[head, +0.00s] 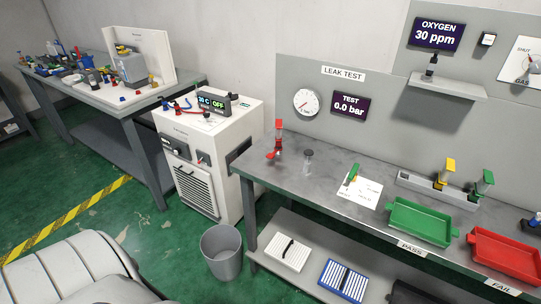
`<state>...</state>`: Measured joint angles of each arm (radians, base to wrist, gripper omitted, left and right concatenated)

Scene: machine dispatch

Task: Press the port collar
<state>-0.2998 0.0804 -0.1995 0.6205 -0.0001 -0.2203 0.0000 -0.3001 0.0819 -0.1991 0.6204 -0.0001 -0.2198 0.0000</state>
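No part that I can clearly tell as the port collar shows; it may be too small to make out. The leak test bench (325,165) carries a red fitting (274,153) at its left end, below a red-topped upright piece (279,127). Neither of my grippers is in view.
A green tray (393,228) and a red tray (476,256) sit at the bench's front right. A white sheet (365,197) with a green-topped piece lies mid-bench. A grey bin (222,252) stands on the floor. A cluttered table (125,105) is at the back left.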

